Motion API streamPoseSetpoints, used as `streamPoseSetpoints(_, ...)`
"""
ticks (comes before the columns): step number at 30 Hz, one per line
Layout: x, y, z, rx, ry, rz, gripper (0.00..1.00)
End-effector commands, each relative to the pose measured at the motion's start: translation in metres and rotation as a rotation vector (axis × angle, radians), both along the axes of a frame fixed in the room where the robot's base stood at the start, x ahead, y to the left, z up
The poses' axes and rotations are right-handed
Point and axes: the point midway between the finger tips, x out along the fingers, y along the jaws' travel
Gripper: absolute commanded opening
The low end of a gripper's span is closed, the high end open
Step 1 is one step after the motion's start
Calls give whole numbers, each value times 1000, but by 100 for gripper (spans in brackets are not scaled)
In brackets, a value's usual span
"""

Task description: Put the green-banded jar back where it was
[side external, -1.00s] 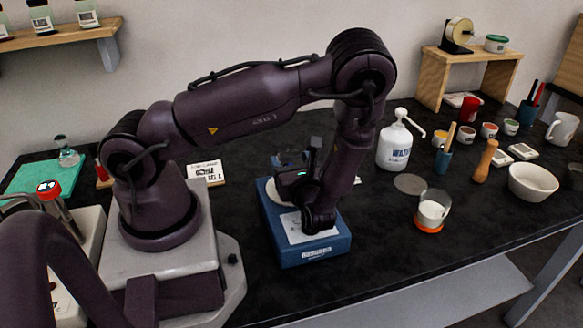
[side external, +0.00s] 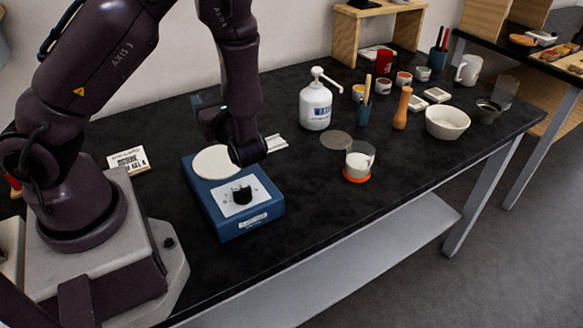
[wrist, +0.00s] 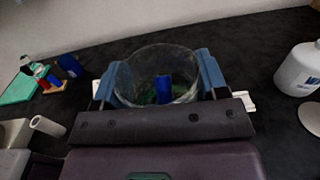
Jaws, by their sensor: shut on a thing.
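My gripper (wrist: 160,80) is shut on a clear glass jar, its two blue fingers on either side of the rim. The jar (wrist: 150,68) shows green low down, so it appears to be the green-banded jar. A blue shape shows in it or through its glass; I cannot tell which. In the side view my wrist hides the jar, behind the blue stirrer-like device (side external: 262,212) with its round white plate (side external: 212,160). The plate's visible part is bare. A flat grey disc (side external: 336,140) lies empty on the black table.
An orange-banded glass jar (side external: 358,166) stands right of the grey disc. A white pump bottle (side external: 316,105) stands behind it. Several small pots, a wooden pestle (side external: 402,108) and a white bowl (side external: 447,122) crowd the right. The front table strip is clear.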

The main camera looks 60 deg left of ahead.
Motion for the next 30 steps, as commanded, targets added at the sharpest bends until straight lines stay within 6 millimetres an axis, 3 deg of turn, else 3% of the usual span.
streamPoseSetpoints(6,22,-53,-17,-2,-19,-48,37)
streamPoseSetpoints(12,25,-93,-28,-4,-23,-17,37)
streamPoseSetpoints(20,25,-104,-30,1,-15,55,37)
streamPoseSetpoints(23,38,-102,-36,4,-8,59,37)
streamPoseSetpoints(30,93,-95,-60,4,-10,59,37)
